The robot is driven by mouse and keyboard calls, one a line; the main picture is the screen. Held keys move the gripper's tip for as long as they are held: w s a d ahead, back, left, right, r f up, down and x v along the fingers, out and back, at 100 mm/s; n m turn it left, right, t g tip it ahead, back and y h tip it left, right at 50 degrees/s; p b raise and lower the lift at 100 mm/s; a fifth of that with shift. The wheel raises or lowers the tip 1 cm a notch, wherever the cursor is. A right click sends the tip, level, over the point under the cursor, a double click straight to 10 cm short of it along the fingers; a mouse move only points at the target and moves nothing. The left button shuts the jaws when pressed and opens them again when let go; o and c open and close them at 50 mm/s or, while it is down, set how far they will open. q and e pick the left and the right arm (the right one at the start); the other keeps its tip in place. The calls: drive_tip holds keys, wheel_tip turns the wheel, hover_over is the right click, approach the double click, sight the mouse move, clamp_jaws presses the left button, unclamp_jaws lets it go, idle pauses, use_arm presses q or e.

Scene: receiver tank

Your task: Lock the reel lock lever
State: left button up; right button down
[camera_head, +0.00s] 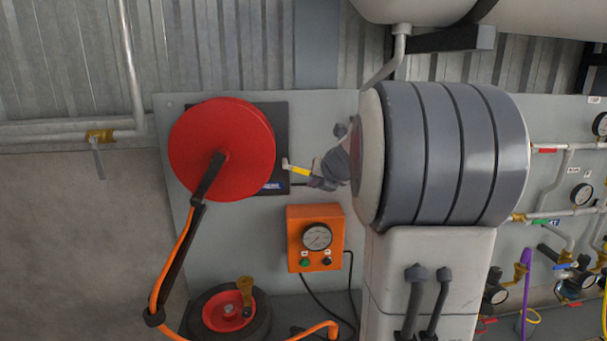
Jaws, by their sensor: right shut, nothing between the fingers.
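The red hose reel (222,150) is mounted on a dark plate on the grey panel, left of centre. The reel lock lever (300,171), a small yellow lever with a pale end, sticks out just right of the reel, tilted slightly down to the right. My right gripper (318,178) is shut and empty at the right end of the lever. I cannot tell whether it touches the lever. My large right arm hides most of the gripper's rear and the panel behind it. My left gripper is out of view.
An orange hose (178,265) hangs from the reel. An orange gauge box (316,238) sits below the lever. A wheel with a red hub (226,311) is at the bottom. Pipes, gauges and valves (581,195) line the right side. The wall left of the panel is mostly clear.

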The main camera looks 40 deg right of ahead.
sight(304, 172)
idle(0.3)
drive_tip(key=b+x, duration=0.1)
drive_tip(key=x, duration=0.9)
drive_tip(key=shift+w+f, duration=0.1)
drive_tip(key=shift+f, duration=0.1)
drive_tip(key=r+p, duration=0.1)
drive_tip(key=r, duration=0.1)
drive_tip(key=s+d+r+p, duration=0.1)
drive_tip(key=r, duration=0.1)
drive_tip(key=shift+d+r+p, duration=0.1)
drive_tip(key=shift+p, duration=0.25)
